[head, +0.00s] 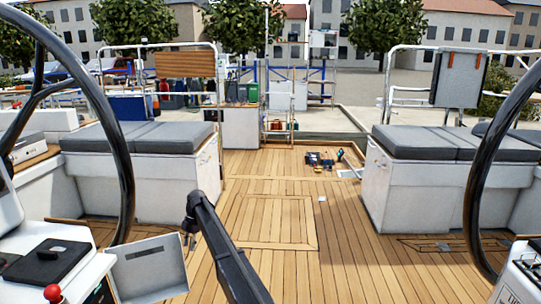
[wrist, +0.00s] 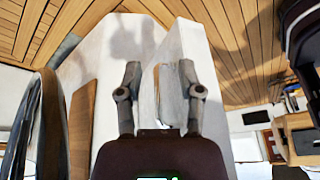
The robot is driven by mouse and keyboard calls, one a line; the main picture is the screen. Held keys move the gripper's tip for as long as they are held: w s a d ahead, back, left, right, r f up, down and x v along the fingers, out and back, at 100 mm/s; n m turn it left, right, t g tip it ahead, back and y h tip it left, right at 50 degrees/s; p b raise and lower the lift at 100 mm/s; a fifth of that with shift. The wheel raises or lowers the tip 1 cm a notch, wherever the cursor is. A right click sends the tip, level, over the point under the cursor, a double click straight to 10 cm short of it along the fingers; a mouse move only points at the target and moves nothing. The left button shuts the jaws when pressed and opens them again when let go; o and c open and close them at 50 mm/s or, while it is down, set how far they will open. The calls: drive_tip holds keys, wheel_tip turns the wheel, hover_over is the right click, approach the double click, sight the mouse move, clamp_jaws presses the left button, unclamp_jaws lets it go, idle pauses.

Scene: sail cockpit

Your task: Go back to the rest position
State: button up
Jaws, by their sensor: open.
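My gripper (wrist: 160,72) is open in the wrist view, its two dark fingers apart with nothing held between them. White surfaces of a panel and cabinet lie beyond the fingers. In the head view my gripper (head: 188,238) points down at the end of my dark arm, just past the upper right corner of an open white panel (head: 150,266). I cannot tell whether a finger touches the panel.
A white console with a black box (head: 48,262) and a red knob (head: 53,293) stands at the lower left. Black steering wheels (head: 126,160) rise at both sides. Cushioned benches (head: 450,143) flank the deck. The middle wooden deck (head: 275,215) is mostly clear, with tools (head: 320,160) farther back.

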drive_tip(key=s+d+m+t, duration=0.1)
drive_tip(key=s+d+m, duration=0.4)
drive_tip(key=d, duration=0.5)
drive_tip(key=s+d+f+m, duration=0.1)
drive_tip(key=s+d+m, duration=0.35)
drive_tip(key=d, duration=0.55)
drive_tip(key=s+d+m+t, duration=0.1)
drive_tip(key=s+d+m, duration=0.4)
drive_tip(key=d, duration=0.5)
drive_tip(key=s+d+m+t+h, duration=0.2)
drive_tip(key=s+d+m, duration=1.2)
drive_tip(key=s+d, duration=0.6)
wheel_tip(320, 180, up, 34)
drive_tip(key=a+p, duration=0.1)
drive_tip(key=p, duration=3.3)
drive_tip(key=shift+s+r+p, duration=0.25)
drive_tip(key=shift+s+p, duration=0.05)
drive_tip(key=shift+p, duration=0.05)
drive_tip(key=shift+a+n, duration=0.2)
drive_tip(key=shift+n, duration=0.05)
